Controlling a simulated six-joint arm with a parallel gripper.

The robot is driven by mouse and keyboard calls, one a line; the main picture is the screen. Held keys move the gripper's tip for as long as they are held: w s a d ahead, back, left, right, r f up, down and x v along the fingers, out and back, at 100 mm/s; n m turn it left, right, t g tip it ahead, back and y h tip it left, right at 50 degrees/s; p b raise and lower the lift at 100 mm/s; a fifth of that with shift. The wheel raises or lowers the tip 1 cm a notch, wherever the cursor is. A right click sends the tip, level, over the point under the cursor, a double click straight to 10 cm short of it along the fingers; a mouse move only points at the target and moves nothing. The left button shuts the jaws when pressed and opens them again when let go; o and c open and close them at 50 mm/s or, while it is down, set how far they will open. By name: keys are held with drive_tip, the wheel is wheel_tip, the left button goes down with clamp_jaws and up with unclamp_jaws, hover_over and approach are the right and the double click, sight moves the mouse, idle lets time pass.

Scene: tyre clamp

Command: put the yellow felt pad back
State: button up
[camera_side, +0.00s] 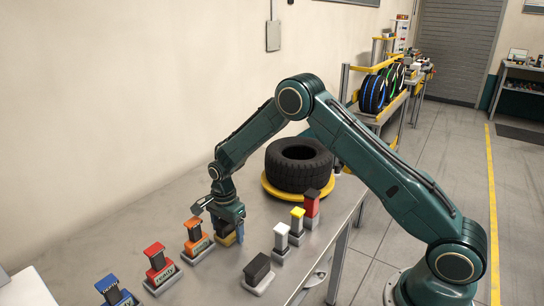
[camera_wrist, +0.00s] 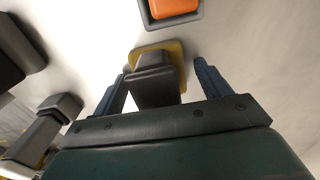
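My gripper (camera_side: 227,228) points down at the bench near the wall-side row. In the wrist view its two blue fingers (camera_wrist: 158,85) stand apart, one on each side of a dark grey block (camera_wrist: 153,78). Slim gaps show beside the block, so the fingers seem not to press on it. The block rises from a yellow base (camera_wrist: 175,50), which also shows partly under my gripper in the side view (camera_side: 226,240). A yellow-topped piece (camera_side: 297,212) stands upright in the right-hand row. I cannot tell which yellow piece is the felt pad.
An orange piece (camera_side: 193,226), a red piece (camera_side: 155,251) and a blue piece (camera_side: 110,285) stand left of my gripper. A black piece (camera_side: 257,266), a white piece (camera_side: 281,235) and another red piece (camera_side: 312,200) stand right. A tyre (camera_side: 299,160) lies on a yellow-rimmed support behind.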

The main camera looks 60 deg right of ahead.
drive_tip(key=shift+r, duration=0.15)
wheel_tip(320, 180, up, 11)
drive_tip(key=shift+f, duration=0.2)
drive_tip(key=shift+r, duration=0.75)
idle(0.4)
drive_tip(key=shift+s+r, duration=0.2)
drive_tip(key=shift+r, duration=0.3)
drive_tip(key=s+r+n+t, duration=0.3)
drive_tip(key=s+r+n, duration=0.6)
drive_tip(key=s+r, duration=0.75)
drive_tip(key=s+r+n+t, duration=0.1)
drive_tip(key=s+n, duration=0.8)
drive_tip(key=s, duration=0.9)
drive_tip(key=shift+s+t, duration=0.15)
drive_tip(key=shift+t, duration=0.65)
